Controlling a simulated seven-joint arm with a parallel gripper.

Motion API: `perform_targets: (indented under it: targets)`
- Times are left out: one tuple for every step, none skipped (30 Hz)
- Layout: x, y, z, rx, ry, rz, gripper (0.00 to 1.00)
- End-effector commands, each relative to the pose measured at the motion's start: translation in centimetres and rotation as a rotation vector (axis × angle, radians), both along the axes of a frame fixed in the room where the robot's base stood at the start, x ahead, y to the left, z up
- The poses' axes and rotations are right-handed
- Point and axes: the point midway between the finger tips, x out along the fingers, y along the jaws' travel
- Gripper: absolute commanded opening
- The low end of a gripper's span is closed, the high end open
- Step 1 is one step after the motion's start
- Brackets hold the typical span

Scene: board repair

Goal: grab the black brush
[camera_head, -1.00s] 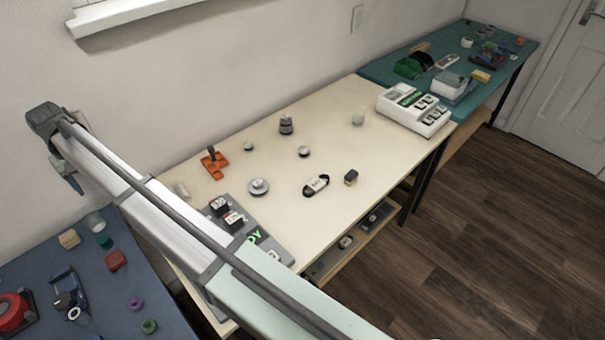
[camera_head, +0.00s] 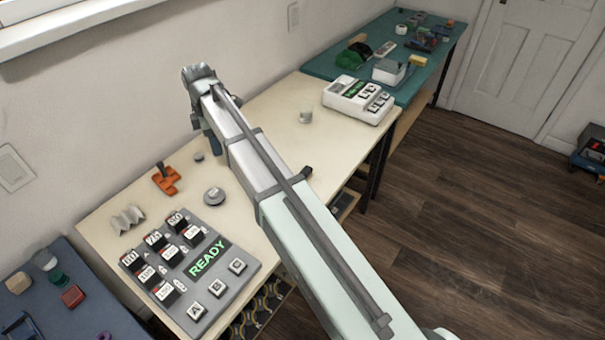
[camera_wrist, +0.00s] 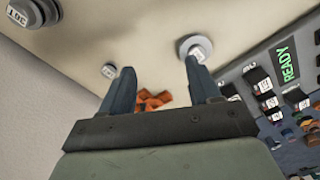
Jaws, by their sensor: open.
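No thing is clearly recognisable as a black brush. A small black and tan block (camera_head: 307,172) shows beside my arm on the cream table in the head view; I cannot tell whether it is the brush. My gripper (camera_head: 212,142) hangs over the table's back left part, between the orange stand and my arm. In the wrist view my gripper (camera_wrist: 160,70) is open, with nothing between its fingers. The orange stand (camera_wrist: 152,100) shows beyond them. My arm hides the middle of the table in the head view.
A keypad panel reading READY (camera_head: 208,258) lies at the table's front left. A grey disc (camera_head: 213,196) and the orange stand (camera_head: 166,179) sit behind it. A white device (camera_head: 357,99) and a clear cup (camera_head: 305,117) stand at the far end. A teal bench (camera_head: 432,62) lies beyond.

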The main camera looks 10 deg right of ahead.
Motion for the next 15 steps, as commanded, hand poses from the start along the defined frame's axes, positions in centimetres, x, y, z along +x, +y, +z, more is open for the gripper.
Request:
perform_targets:
  targets:
    - [-0.2, -2.8, -0.1, 0.0, 0.0, 0.035, 0.62]
    - [-0.1, -4.2, -0.1, 0.0, 0.0, 0.063, 0.62]
    - [-0.2, -6.0, -0.1, 0.0, 0.0, 0.101, 0.62]
    - [-0.2, -7.4, -0.1, 0.0, 0.0, 0.128, 0.62]
    - [-0.2, -8.7, -0.1, 0.0, -0.001, 0.156, 0.62]
    - [-0.4, -10.5, -0.1, 0.0, -0.001, 0.194, 0.62]
    - [-0.5, -11.8, -0.1, 0.0, -0.001, 0.222, 0.62]
    - [-0.6, -13.1, -0.1, 0.0, -0.001, 0.25, 0.62]
    - [-0.9, -14.9, -0.2, 0.0, -0.001, 0.287, 0.62]
    - [-1.1, -16.2, -0.2, 0.0, -0.001, 0.315, 0.62]
    - [-1.3, -17.4, -0.2, 0.0, -0.001, 0.342, 0.62]
    - [-1.6, -18.9, -0.2, 0.0, -0.001, 0.377, 0.62]
    - [-1.8, -20.0, -0.2, 0.0, -0.001, 0.402, 0.62]
    - [-2.0, -21.0, -0.2, 0.0, -0.001, 0.426, 0.62]
    - [-2.3, -22.2, -0.2, 0.0, -0.001, 0.455, 0.62]
